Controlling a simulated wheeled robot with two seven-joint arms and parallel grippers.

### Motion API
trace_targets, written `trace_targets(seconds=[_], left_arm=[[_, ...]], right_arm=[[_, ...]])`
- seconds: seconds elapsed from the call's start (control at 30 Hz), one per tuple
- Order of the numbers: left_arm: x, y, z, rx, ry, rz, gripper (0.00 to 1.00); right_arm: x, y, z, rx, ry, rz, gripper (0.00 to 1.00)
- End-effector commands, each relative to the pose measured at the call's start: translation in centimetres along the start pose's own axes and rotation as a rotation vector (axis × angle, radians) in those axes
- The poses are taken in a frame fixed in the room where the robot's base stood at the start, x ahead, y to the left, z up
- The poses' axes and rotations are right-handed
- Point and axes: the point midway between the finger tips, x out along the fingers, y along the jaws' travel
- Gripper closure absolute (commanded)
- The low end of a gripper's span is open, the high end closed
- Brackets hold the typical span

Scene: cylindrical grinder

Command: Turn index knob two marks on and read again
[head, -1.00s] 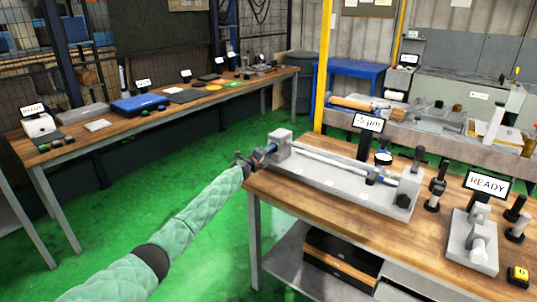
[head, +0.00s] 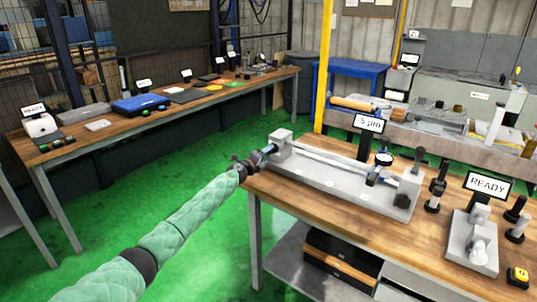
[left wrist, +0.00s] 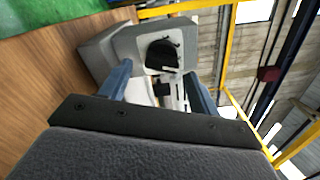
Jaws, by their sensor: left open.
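The grey bench fixture (head: 335,184) lies on the wooden table with a long bar between its end blocks. My left gripper (head: 264,153) is at the fixture's left end block (head: 282,145). In the left wrist view the gripper (left wrist: 160,88) is open, its two blue fingers apart. A round black knob (left wrist: 163,55) on the grey block's face shows between and beyond the fingers; no contact is visible. In the head view this knob is hidden or too small to tell. A small display (head: 368,122) reads about 5 µm; its sign is unclear. A dial gauge (head: 384,158) stands at the fixture. My right gripper is out of view.
A READY display (head: 487,184) stands by a grey device (head: 472,245) at the right. Dark posts (head: 435,195) and a yellow button box (head: 518,276) share the table. Green floor (head: 200,185) is open left of the table. A yellow pole (head: 323,65) rises behind.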

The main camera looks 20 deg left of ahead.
Motion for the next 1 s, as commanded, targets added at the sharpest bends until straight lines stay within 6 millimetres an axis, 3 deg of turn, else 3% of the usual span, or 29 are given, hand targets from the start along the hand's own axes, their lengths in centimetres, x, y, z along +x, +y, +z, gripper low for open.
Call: trace_targets(seconds=[0.13,0.4,1.0], left_arm=[[-2.1,0.0,0.1,0.002,0.001,0.001,0.38],[-4.7,0.1,-0.1,0.001,0.002,0.001,0.38],[-5.4,0.1,-0.1,-0.002,0.001,0.001,0.38]], right_arm=[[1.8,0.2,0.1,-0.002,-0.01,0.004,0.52],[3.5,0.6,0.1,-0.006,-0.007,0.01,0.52],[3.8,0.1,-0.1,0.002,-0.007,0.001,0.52]])
